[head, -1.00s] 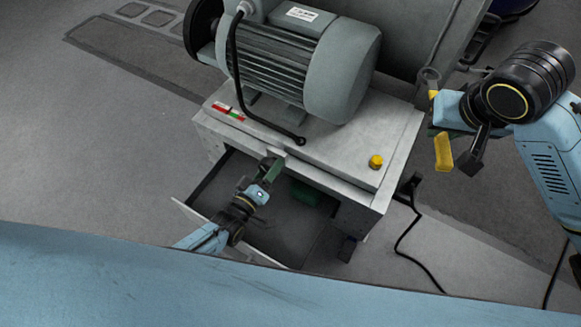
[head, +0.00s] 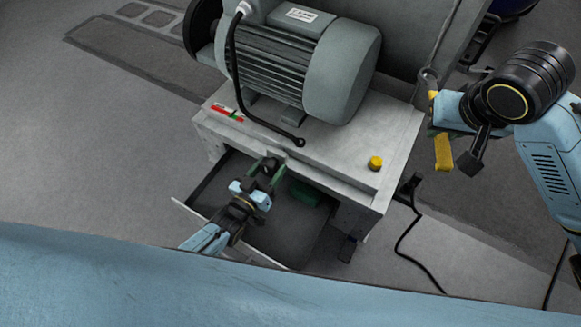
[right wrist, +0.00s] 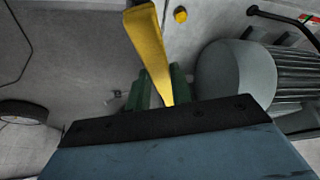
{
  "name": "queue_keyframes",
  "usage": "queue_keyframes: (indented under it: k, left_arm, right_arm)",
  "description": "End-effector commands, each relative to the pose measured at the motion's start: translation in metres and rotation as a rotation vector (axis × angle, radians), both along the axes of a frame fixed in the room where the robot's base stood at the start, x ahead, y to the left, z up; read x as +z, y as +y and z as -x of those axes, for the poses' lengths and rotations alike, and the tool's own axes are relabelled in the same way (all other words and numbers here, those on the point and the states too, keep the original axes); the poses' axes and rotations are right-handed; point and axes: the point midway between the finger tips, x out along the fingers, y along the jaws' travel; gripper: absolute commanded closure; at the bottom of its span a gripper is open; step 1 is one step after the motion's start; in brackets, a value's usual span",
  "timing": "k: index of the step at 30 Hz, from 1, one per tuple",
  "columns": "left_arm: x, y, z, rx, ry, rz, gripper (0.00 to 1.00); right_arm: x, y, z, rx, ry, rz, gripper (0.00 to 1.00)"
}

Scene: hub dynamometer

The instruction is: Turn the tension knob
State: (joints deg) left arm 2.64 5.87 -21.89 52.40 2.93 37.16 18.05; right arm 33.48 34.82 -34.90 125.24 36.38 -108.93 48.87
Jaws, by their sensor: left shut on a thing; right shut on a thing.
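My left gripper (head: 266,172) is in front of the grey cabinet (head: 335,160), above an open drawer. Its green fingers are shut on a dark round knob (head: 269,163) at the cabinet's front, which I take for the tension knob. The fingers partly hide it. A red and green indicator strip (head: 228,112) lies on the cabinet top to its left. My right gripper (head: 448,118) is shut on a wrench with a yellow handle (head: 443,150) and a grey ring end (head: 430,76), held clear of the cabinet's right side. The handle also shows in the right wrist view (right wrist: 149,48).
The open drawer (head: 290,235) holds a green block (head: 305,194). A large grey motor (head: 300,65) with a black cable stands on the cabinet. A yellow button (head: 375,163) is on the top's right corner. A black cable (head: 405,235) trails on the floor at right.

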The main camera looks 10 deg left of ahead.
Motion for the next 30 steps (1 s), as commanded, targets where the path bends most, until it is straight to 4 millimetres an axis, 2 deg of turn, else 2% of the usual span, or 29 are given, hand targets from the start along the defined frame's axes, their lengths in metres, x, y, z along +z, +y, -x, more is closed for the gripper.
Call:
queue_keyframes:
  k: [14,15,19,30]
  left_arm:
    - [-0.0002,0.0013,0.0002,0.002,-0.004,-0.013,0.68]
    - [-0.0002,0.0013,0.0002,0.002,-0.004,-0.013,0.41]
    - [-0.0002,0.0009,0.0002,0.001,-0.004,-0.012,0.24]
    - [0.0045,0.0002,0.0001,0.0,-0.004,-0.011,0.23]
  right_arm:
    - [0.0007,0.0,-0.0003,0.0,-0.002,0.0,1.0]
    - [0.0007,0.0,-0.0003,0.0,-0.002,0.0,1.0]
    - [0.0007,0.0,-0.0003,0.0,-0.002,0.0,1.0]
    - [0.0042,0.0,-0.0002,0.0,-0.002,0.0,1.0]
